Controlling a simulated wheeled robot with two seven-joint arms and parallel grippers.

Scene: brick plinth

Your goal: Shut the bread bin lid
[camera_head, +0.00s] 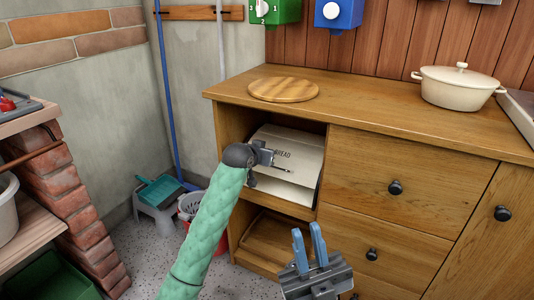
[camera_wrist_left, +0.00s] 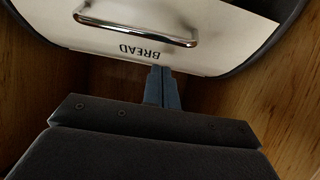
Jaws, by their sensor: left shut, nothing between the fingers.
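The cream bread bin (camera_head: 288,150), lettered BREAD, sits in the open upper compartment of the wooden cabinet. In the left wrist view its lid (camera_wrist_left: 100,38) carries a chrome handle (camera_wrist_left: 140,36), and the lettering is upside down. A dark area shows past the lid's edge at the top right; how far the lid stands open is unclear. My left gripper (camera_head: 264,155) is at the bin's front; its shut, empty blue fingers (camera_wrist_left: 161,70) end close to the lettering, contact unclear. My right gripper (camera_head: 307,226) is open and empty, low in front of the drawers.
A round wooden board (camera_head: 283,90) and a cream pot (camera_head: 455,88) stand on the cabinet top (camera_head: 370,105). Drawers with dark knobs are right of the bin. A red bucket (camera_head: 188,206), stool and dustpan stand left of the cabinet. A brick plinth (camera_head: 75,200) is at the left.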

